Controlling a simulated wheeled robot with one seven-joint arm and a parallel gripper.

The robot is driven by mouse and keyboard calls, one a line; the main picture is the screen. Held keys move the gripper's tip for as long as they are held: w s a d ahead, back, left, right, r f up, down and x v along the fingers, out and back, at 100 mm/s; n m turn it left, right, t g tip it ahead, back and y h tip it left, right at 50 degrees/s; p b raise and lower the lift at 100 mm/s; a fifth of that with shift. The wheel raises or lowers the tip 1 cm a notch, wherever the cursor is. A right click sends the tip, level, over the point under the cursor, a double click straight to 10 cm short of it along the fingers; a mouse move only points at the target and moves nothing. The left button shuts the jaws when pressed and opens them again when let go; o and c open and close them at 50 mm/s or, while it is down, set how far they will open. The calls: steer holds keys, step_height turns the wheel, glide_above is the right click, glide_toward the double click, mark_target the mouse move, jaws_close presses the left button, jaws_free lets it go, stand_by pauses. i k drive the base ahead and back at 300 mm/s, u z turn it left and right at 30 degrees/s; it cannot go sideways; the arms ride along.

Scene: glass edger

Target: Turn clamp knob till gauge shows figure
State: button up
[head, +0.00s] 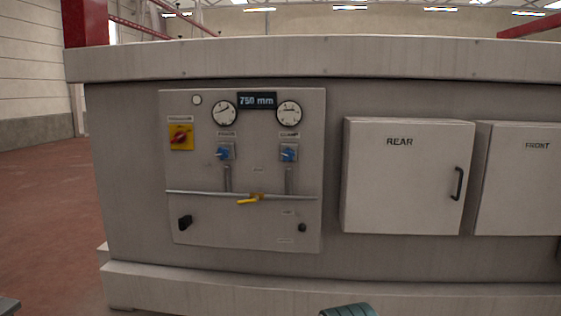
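The grey control panel (245,215) faces me on the side of the machine. Two blue knobs sit on it side by side under small labels. The right label seems to read CLAMP, so the right one is the clamp knob (289,153); the left knob (224,153) has a label too blurred to read. The round white clamp gauge (289,113) is straight above the clamp knob. A matching left gauge (224,113) is above the left knob. Needles and figures are too small to read surely. My gripper is not in view, and nothing covers the clamp knob.
A dark display (257,101) reads 750 mm. A red switch on yellow (181,136) is at upper left. A pipe with a yellow valve lever (249,200) crosses below the knobs. The REAR cabinet (400,185) is shut. A teal ribbed object (347,310) shows at the bottom edge.

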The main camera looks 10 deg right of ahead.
mark_target(289, 154)
steer(key=z, duration=1)
steer(key=i, duration=1.9)
steer(key=u, duration=1.05)
